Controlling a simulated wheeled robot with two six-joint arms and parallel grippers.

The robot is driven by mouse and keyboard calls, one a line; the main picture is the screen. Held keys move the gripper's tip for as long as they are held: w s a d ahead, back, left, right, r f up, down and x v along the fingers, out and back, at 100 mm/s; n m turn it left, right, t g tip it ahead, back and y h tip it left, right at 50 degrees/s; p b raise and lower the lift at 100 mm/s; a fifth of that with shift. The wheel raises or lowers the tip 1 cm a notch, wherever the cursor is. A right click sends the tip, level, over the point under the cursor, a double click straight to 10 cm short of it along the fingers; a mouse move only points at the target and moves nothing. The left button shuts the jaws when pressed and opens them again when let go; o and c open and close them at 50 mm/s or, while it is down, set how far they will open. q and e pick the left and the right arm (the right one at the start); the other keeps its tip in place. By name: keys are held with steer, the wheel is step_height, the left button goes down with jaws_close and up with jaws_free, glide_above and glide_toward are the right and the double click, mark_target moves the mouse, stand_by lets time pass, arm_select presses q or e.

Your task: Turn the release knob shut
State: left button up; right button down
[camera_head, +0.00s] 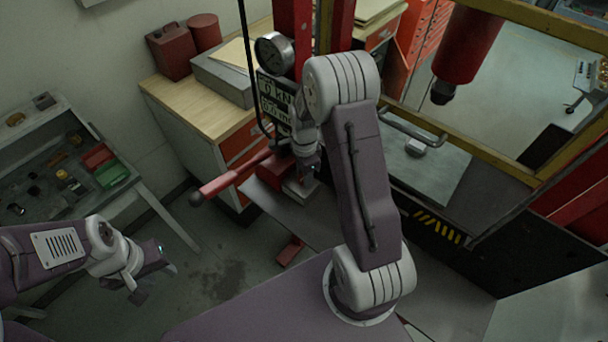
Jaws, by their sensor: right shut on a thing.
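The press's hand pump (278,172) is a red body with a long red lever (232,178) reaching to the lower left. My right gripper (309,176) points down at the pump's right end, in the middle of the view. It is shut on the release knob there, which is mostly hidden by the gripper and wrist. My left gripper (154,282) hangs at the lower left, open and empty, over the floor and away from the pump.
The yellow press frame (515,170) with a red cylinder (468,42) is at right. A wooden-topped cabinet (196,110) stands behind, and a parts cart (75,165) at left.

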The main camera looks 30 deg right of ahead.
steer(key=shift+w+r, duration=0.1)
steer(key=c, duration=0.9)
jaws_free()
steer(key=shift+c, duration=0.2)
steer(key=shift+o, duration=0.2)
steer(key=shift+d, duration=0.1)
step_height(320, 180, up, 9)
steer(key=shift+f+b, duration=0.1)
steer(key=shift+b, duration=1)
